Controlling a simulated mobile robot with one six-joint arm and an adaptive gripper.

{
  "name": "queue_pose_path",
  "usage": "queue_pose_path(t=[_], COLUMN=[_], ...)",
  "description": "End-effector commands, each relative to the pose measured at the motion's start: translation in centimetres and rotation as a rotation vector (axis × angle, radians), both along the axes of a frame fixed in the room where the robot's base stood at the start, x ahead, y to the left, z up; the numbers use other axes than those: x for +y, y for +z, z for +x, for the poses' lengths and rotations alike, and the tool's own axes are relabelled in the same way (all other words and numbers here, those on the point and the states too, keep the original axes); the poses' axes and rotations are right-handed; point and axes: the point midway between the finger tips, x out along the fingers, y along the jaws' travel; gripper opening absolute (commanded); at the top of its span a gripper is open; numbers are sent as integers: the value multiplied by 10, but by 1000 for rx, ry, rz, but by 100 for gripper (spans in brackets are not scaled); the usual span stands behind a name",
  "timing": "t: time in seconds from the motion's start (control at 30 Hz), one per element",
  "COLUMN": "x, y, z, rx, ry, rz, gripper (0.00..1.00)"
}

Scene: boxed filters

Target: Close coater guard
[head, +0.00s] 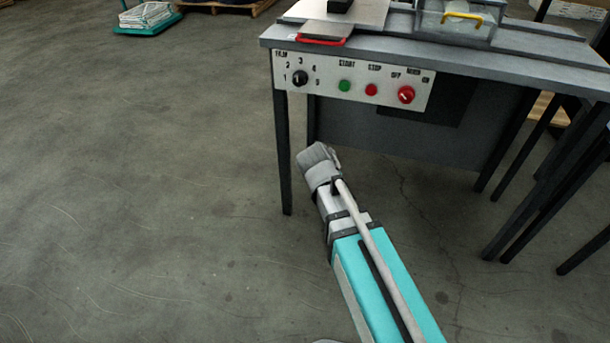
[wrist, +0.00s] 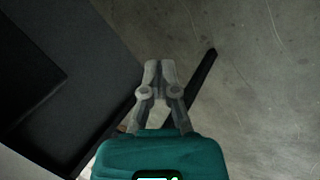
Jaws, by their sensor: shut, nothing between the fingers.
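The clear guard (head: 432,22) with a yellow handle (head: 463,17) is on top of the coater bench (head: 510,62), at the upper right of the head view. The frame's top edge cuts it off, so I cannot tell how far open it is. My gripper (wrist: 158,66) is shut and empty in the wrist view, with its two fingertips together. In the head view my arm is low in front of the bench, below the control panel and well apart from the guard. The fingers are hidden there.
The control panel (head: 322,76) has a black dial, a green button and red controls. A flat metal plate with a red handle (head: 321,41) is at the bench's left. Dark bench legs (head: 285,150) stand close to my arm.

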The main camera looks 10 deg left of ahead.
Motion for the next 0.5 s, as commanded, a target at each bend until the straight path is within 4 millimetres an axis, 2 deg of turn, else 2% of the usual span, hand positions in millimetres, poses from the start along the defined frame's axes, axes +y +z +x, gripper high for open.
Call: queue_pose_path(t=[0.03, 0.1, 0.5], x=[-20, -41, -146], y=[-1, -4, -13], z=[-2, -5, -34], rx=[18, 44, 179], ry=[-51, -116, -477], rz=[23, 57, 251], gripper=[0, 0, 0])
